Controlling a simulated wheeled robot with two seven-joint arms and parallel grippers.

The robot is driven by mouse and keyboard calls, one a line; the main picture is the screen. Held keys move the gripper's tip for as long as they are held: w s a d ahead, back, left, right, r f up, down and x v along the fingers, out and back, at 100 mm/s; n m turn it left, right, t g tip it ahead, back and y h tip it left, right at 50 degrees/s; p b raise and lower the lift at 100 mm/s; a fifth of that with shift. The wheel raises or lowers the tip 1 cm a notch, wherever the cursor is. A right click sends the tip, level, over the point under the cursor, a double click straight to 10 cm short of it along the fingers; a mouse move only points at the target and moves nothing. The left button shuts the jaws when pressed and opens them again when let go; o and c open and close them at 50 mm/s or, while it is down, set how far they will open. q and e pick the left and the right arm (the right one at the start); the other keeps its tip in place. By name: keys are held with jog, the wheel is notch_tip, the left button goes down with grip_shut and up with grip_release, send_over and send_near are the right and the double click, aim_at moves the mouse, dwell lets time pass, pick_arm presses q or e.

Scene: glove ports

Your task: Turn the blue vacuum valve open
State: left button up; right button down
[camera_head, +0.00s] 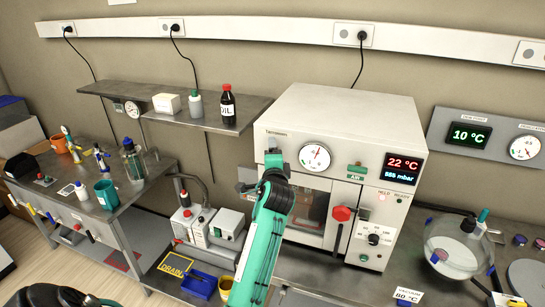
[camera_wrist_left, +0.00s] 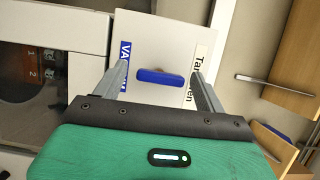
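The blue vacuum valve (camera_wrist_left: 160,77) is a bar-shaped handle on the pale front panel of the vacuum oven (camera_head: 325,110). In the left wrist view the handle lies crosswise between my open left gripper's fingers (camera_wrist_left: 159,72), with a gap at each end. A blue "VACUUM" label (camera_wrist_left: 125,60) is beside it. In the head view my left gripper (camera_head: 274,163) is at the oven's left front panel and hides the blue valve there. My right gripper is out of view.
The oven also carries a round gauge (camera_head: 314,157), a green AIR valve (camera_head: 357,172) and a red door knob (camera_head: 341,213). A pump (camera_head: 196,222) stands left of the oven. A glass desiccator (camera_head: 455,248) stands to its right. A shelf (camera_head: 235,121) with bottles is at upper left.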

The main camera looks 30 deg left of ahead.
pick_arm(q)
jog(key=b+v, duration=0.5)
jog(key=v, duration=0.9)
jog(key=shift+r, duration=0.1)
